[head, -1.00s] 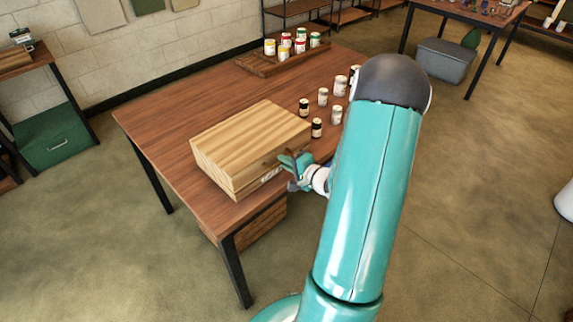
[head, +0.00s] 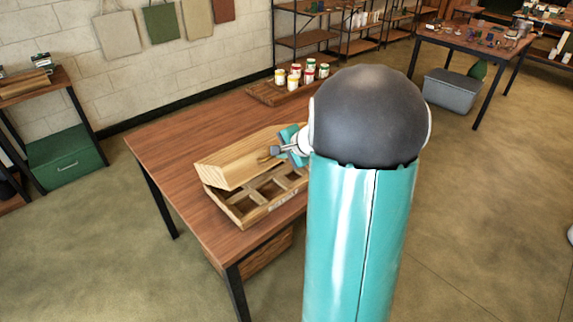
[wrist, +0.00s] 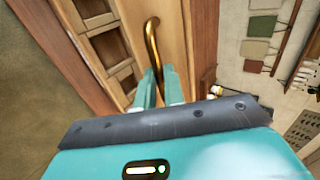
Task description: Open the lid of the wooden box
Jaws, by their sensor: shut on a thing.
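The wooden box (head: 252,216) stands on the brown table near its front edge. Its pale striped lid (head: 238,162) is raised and tilted, so the divided compartments inside show. In the wrist view the compartments (wrist: 103,44) are at the left, beside the lid (wrist: 175,30). My gripper (head: 272,151) is at the lid's right part, and also shows in the wrist view (wrist: 159,78). Its teal fingers are shut on the curved brass handle (wrist: 152,38) of the lid. My arm hides the right part of the table, and the lid's hinge side is hard to see.
A wooden tray (head: 262,92) with several paint jars (head: 294,77) stands at the table's far end. Bare tabletop (head: 175,140) lies left of the box. A crate (head: 268,252) is under the table. A side shelf with a green bin (head: 62,160) stands left.

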